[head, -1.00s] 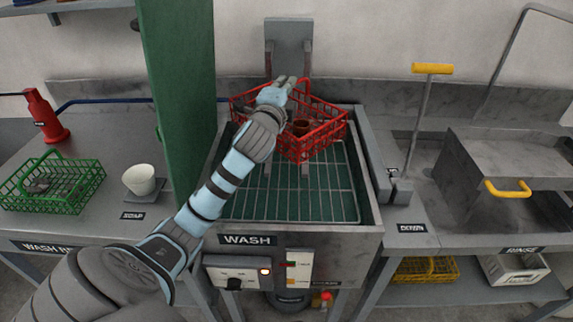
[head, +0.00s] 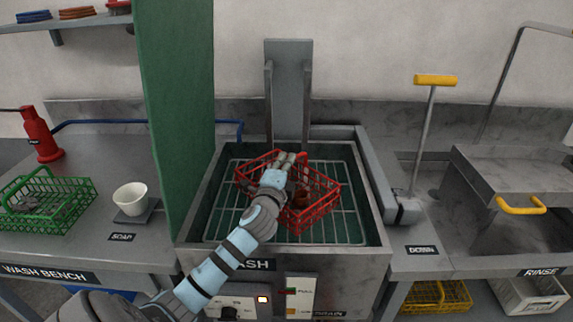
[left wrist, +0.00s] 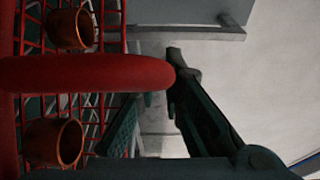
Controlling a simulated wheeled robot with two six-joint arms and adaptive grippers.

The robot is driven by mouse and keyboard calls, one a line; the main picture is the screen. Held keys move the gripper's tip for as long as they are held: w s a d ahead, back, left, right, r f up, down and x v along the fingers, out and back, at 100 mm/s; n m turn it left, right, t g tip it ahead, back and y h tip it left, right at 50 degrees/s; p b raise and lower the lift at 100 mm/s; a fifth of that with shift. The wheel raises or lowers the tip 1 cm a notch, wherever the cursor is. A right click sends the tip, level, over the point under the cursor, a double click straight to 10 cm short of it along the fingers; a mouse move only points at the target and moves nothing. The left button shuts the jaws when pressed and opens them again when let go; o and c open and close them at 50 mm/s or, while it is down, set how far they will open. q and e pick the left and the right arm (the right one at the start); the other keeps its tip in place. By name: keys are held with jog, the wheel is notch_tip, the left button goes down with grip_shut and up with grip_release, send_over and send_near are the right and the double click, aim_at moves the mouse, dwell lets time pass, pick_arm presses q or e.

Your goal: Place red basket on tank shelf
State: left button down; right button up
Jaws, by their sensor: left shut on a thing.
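The red wire basket (head: 322,212) is over the wire shelf (head: 348,178) inside the wash tank (head: 378,228). I cannot tell whether its bottom touches the shelf. My left gripper (head: 287,163) is shut on the basket's handle. My left arm hides part of the basket's left side and the tank's front. My right gripper is not in view.
A green panel (head: 178,110) stands left of the tank. A lever with a yellow handle (head: 435,80) stands to the right, beside the rinse unit's lid (head: 500,170).

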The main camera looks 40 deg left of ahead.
pick_arm(q)
jog(key=c, duration=1.7)
grip_release()
jog(key=shift+s+r, duration=0.1)
jog(key=shift+r, duration=0.05)
jog(key=p+v, duration=0.1)
jog(key=v, duration=1.1)
jog(key=shift+d, duration=0.1)
